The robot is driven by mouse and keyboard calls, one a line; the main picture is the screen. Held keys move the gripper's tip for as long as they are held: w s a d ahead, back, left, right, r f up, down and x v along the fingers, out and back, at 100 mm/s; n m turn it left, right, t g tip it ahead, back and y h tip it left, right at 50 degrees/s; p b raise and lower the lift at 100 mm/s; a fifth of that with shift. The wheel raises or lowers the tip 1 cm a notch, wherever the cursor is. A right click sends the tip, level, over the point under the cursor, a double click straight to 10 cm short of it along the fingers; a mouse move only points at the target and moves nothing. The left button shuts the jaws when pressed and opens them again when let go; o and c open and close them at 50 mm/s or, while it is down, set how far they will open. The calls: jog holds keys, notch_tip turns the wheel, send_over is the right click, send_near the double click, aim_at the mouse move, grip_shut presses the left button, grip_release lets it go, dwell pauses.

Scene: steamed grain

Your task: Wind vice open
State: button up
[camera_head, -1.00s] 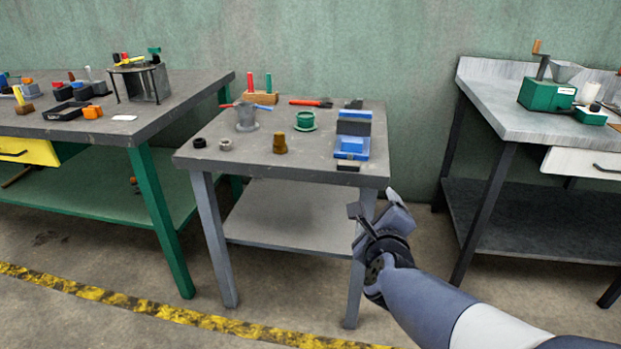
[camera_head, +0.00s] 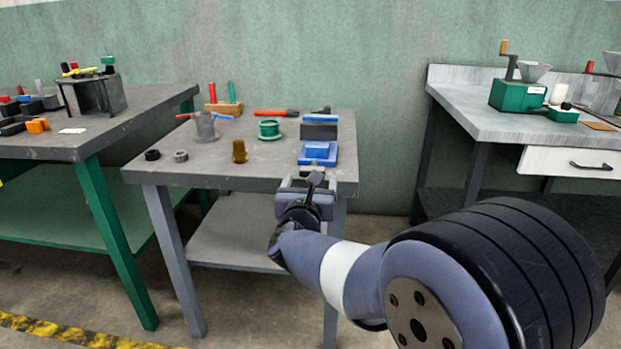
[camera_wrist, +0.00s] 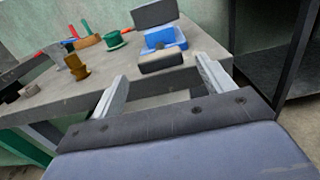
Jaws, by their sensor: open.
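The vice (camera_head: 318,151) is blue with dark grey jaw blocks and stands at the right end of the small grey table. In the wrist view the vice (camera_wrist: 164,36) is ahead, between and beyond my fingers, with a grey block (camera_wrist: 160,61) at its near end. I cannot make out the vice's handle clearly. My gripper (camera_head: 306,185) is at the table's front edge, just in front of the vice. In the wrist view my gripper (camera_wrist: 160,88) is open with its two pale fingers spread and nothing between them.
The small table (camera_head: 200,165) also bears a brown knob-like piece (camera_head: 239,152), a green spool (camera_head: 269,130), a grey pot (camera_head: 205,127), dark rings and red-handled pliers (camera_head: 276,113). A green-legged bench stands left, and another bench with a green grinder (camera_head: 517,95) stands right.

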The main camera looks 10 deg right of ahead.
aim_at(314, 167)
jog(key=shift+x, duration=1.95)
jog(key=shift+c, duration=0.5)
jog(key=c, duration=0.9)
